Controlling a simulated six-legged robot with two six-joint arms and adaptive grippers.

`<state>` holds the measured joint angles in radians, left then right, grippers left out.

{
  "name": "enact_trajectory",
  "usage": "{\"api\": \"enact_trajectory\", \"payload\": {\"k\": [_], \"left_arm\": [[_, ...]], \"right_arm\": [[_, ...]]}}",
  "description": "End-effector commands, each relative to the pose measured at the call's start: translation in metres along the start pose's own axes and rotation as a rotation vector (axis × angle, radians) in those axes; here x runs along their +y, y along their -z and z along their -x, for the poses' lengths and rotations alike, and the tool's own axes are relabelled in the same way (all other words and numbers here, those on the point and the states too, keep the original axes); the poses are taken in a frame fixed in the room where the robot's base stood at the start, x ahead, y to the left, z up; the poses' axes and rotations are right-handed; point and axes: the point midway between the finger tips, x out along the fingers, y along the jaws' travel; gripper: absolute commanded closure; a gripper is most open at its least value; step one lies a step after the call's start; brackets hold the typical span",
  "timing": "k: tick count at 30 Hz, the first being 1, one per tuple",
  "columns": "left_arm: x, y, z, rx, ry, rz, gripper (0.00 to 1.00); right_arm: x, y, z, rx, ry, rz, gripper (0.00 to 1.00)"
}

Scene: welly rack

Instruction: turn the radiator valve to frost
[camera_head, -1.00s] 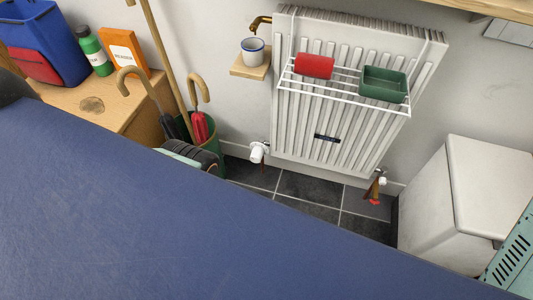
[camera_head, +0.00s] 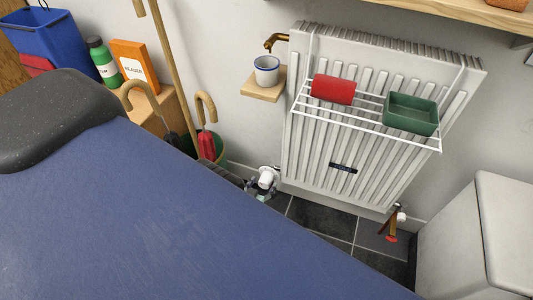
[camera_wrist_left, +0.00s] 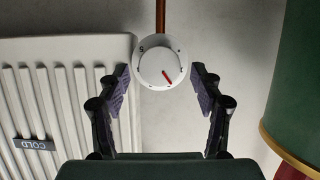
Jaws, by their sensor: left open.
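The radiator valve is a white round knob (camera_wrist_left: 160,66) at the top middle of the left wrist view, on a copper pipe. In the head view the knob (camera_head: 267,175) sits at the radiator's lower left corner. My left gripper (camera_wrist_left: 160,78) is open, one finger on each side of the knob, with gaps showing. In the head view the gripper (camera_head: 262,188) is small and partly hidden by my blue body. My right gripper is not in view.
The radiator (camera_head: 340,190) carries a white rack with a red roll (camera_head: 333,89) and a green tray (camera_head: 411,113). An enamel mug (camera_head: 266,70) stands on a small shelf. An umbrella stand (camera_head: 218,146) is left of the valve. A white cabinet (camera_head: 450,240) stands right.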

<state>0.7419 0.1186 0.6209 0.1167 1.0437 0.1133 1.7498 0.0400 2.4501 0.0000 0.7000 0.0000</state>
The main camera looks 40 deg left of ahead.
Motion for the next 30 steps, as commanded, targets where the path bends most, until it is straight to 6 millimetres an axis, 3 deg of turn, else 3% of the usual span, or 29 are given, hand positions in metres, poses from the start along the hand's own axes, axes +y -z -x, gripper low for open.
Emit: {"api": "enact_trajectory", "payload": {"k": [9,20,30], "left_arm": [[0.001,0.001,-0.030,0.001,-0.002,-0.002,0.34],[0.001,0.002,-0.034,-0.001,-0.003,-0.002,0.34],[0.001,0.002,-0.034,-0.001,-0.003,-0.002,0.61]], "right_arm": [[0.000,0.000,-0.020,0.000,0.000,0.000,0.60],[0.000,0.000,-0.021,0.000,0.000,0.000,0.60],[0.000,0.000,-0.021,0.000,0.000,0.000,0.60]]}}
